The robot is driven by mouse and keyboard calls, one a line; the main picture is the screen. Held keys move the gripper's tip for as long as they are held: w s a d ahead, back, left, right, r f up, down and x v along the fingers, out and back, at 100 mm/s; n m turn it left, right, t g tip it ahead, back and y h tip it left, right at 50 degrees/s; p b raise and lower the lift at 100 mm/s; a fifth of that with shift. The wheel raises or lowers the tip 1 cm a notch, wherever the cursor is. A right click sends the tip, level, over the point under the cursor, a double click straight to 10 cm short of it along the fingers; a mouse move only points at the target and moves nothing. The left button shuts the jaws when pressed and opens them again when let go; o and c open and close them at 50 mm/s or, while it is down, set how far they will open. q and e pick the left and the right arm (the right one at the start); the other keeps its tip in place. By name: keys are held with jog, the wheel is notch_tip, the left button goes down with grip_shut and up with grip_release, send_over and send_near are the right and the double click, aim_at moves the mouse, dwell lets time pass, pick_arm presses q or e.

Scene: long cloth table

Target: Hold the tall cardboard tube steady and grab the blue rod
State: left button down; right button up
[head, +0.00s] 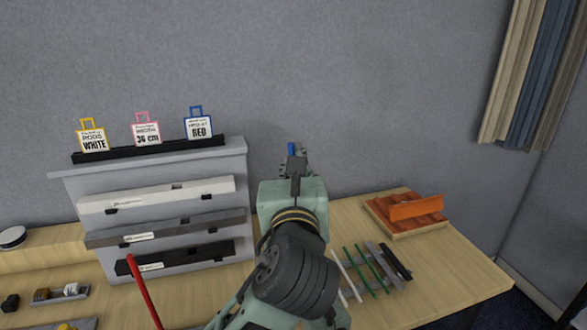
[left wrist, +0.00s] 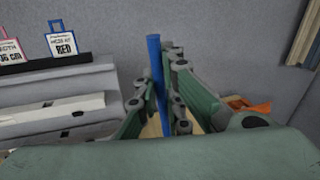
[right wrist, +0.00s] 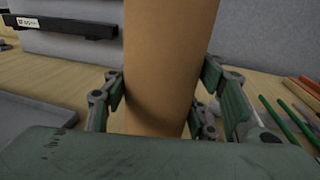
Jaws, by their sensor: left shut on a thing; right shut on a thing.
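The blue rod (left wrist: 154,62) stands nearly upright between the fingers of my left gripper (left wrist: 158,92), which is shut on it. In the head view the rod's tip (head: 291,149) shows just above my left gripper (head: 297,168). The tall cardboard tube (right wrist: 166,55) stands upright, slightly tilted in the picture, between the fingers of my right gripper (right wrist: 158,98), which is shut around it. In the head view my left arm hides the tube and my right gripper. Whether the rod's lower end is inside the tube is hidden.
A grey stepped rack (head: 190,245) with white, grey and black bars stands left; signs (head: 199,127) stand on top. An orange block (head: 412,208) on a wooden tray lies right. Green and white rods (head: 365,270) lie on a rack near my arm. A red rod (head: 143,290) rises front left.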

jog(key=shift+r, duration=0.35)
jog(key=o, duration=1.3)
jog(key=shift+c, duration=0.2)
jog(key=shift+f, duration=0.1)
jog(key=shift+s+d, duration=0.2)
jog(key=shift+s, duration=0.1)
jog(key=v, duration=1.1)
jog(key=shift+s, duration=0.25)
